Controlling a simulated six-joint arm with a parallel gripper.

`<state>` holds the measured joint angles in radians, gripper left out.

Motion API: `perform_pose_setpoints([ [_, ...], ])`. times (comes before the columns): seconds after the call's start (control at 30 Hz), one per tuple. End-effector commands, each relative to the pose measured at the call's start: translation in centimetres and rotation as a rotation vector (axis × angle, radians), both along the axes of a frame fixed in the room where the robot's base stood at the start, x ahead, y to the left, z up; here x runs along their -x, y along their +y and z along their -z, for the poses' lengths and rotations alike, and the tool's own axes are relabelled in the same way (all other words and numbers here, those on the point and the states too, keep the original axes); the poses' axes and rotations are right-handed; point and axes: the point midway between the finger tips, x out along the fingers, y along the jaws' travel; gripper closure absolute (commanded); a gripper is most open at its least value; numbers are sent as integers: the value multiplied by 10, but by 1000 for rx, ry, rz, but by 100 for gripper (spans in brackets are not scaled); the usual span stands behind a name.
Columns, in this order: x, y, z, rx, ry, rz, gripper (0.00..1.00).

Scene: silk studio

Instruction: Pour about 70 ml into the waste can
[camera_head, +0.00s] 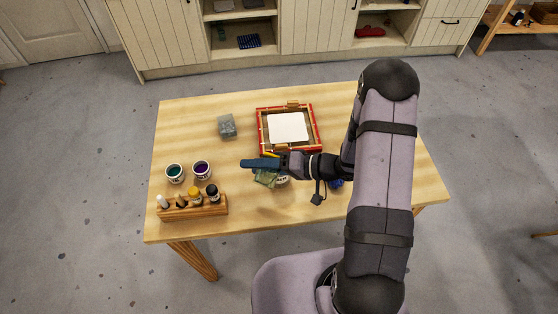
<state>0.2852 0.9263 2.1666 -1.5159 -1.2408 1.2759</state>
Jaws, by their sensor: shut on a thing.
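My gripper (260,163) is over the front middle of the wooden table, its blue fingers pointing left. It is shut on a grey-green thing (266,178), which shows just below the fingers and is largely hidden by them. A small whitish thing with dark marks (282,180) shows right beside it under the gripper. I cannot tell whether this is the waste can, or whether the held thing is tilted or pouring. No liquid stream can be made out.
A red-framed tray with a white square (288,128) lies behind my gripper. A grey block (227,126), a green-filled jar (175,173) and a purple-filled jar (202,170) stand left. A wooden rack (195,211) holds several bottles. A blue thing (336,183) is partly hidden by my arm.

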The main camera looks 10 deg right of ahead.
Motion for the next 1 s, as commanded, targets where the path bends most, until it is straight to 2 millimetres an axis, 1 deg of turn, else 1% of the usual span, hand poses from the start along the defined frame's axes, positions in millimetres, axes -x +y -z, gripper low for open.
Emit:
perform_pose_setpoints([
  [1.0, 1, 0, -4, -36, 53, 0, 83],
])
